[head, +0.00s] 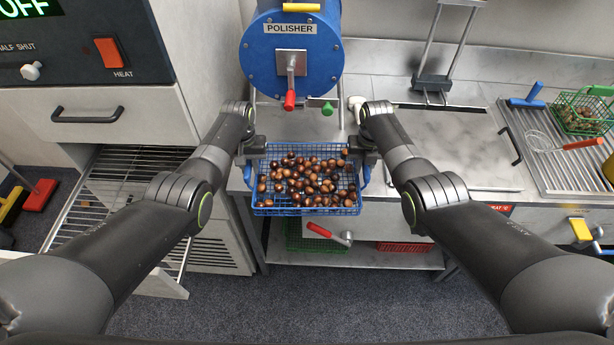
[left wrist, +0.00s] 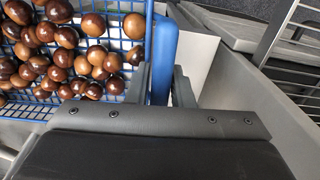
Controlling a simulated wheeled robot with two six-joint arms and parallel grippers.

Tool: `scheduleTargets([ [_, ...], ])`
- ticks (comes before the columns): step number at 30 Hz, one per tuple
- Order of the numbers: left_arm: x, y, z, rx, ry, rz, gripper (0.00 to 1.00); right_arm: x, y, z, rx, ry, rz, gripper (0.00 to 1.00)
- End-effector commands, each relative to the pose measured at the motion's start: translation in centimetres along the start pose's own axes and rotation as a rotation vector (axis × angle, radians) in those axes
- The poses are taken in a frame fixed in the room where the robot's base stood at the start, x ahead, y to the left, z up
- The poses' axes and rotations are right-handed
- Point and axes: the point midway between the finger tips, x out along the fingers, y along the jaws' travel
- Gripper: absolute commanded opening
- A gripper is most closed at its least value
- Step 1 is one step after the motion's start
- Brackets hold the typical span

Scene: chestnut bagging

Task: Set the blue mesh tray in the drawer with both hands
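The blue mesh tray (head: 305,211) is full of brown chestnuts and hangs level in front of the counter, below the polisher. My left gripper (head: 249,172) is at the tray's left handle. In the left wrist view, the left gripper's fingers (left wrist: 161,88) stand on both sides of the blue handle (left wrist: 163,60). My right gripper (head: 363,172) is at the tray's right handle; its fingertips are small and partly hidden there. The open drawer (head: 65,225) with a wire rack floor is at the left, apart from the tray, partly behind my left arm.
The blue polisher (head: 262,62) stands on the counter behind the tray. A shelf below holds a green basket (head: 300,240) and a red basket (head: 405,247). A whisk and a green basket with chestnuts (head: 580,112) are at the right. Cleaning tools (head: 40,195) lie at the far left.

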Motion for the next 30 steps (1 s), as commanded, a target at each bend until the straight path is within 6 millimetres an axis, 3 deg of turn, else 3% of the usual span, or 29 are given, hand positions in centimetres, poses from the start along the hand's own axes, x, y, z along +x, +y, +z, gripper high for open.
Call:
scheduleTargets([
  [1, 0.00, 0.00, 0.01, 0.000, 0.000, 0.000, 0.13, 0.00, 0.00, 0.00, 0.000, 0.000, 0.000, 0.13],
  [4, 0.00, 0.00, 0.01, 0.000, 0.000, 0.000, 0.00, 0.00, -0.01, 0.00, 0.000, 0.000, 0.000, 0.00],
  [30, 0.02, -0.01, 0.02, 0.000, 0.000, 0.000, 0.00, 0.01, -0.01, -0.01, 0.000, 0.001, 0.000, 0.00],
])
